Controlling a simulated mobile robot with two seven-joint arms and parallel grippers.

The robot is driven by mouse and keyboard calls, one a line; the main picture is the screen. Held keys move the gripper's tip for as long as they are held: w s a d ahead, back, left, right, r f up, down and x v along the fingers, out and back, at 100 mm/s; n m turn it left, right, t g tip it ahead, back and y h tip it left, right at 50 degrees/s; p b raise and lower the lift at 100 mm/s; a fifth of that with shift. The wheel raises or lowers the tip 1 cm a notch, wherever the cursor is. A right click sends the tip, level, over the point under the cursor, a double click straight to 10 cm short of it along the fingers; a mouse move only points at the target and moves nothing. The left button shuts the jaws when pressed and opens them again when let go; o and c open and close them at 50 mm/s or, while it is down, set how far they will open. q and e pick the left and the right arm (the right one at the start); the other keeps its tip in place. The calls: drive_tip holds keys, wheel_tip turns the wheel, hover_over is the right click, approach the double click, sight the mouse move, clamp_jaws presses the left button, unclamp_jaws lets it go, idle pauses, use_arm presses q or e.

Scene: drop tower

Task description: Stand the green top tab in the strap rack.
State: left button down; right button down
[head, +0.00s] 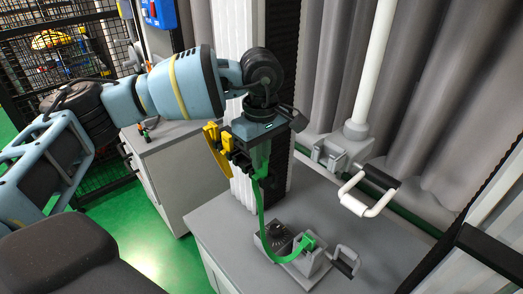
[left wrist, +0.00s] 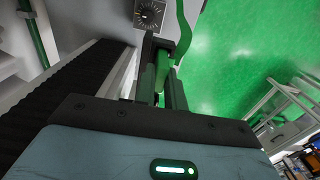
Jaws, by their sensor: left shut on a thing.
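My left gripper (head: 259,172) points down over the grey cabinet and is shut on the upper end of a green strap (head: 262,208). The held end, the green top tab, shows between the fingers in the left wrist view (left wrist: 162,70). The strap hangs from the gripper and curves right to a green end piece (head: 308,242) at a small grey box-like holder (head: 311,262) on the cabinet top. I cannot tell for sure whether this holder is the strap rack. My right gripper is not in view.
A block with a round dark dial (head: 276,236) stands beside the holder. A grey handle (head: 345,262) is close to its right. A white handle (head: 366,198) and a white post (head: 371,65) stand behind. The cabinet's front left top (head: 225,228) is clear.

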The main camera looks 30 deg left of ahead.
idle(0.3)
use_arm(q)
drive_tip(key=c, duration=1.4)
unclamp_jaws()
drive_tip(key=shift+r, duration=3.85)
drive_tip(key=shift+f, duration=0.1)
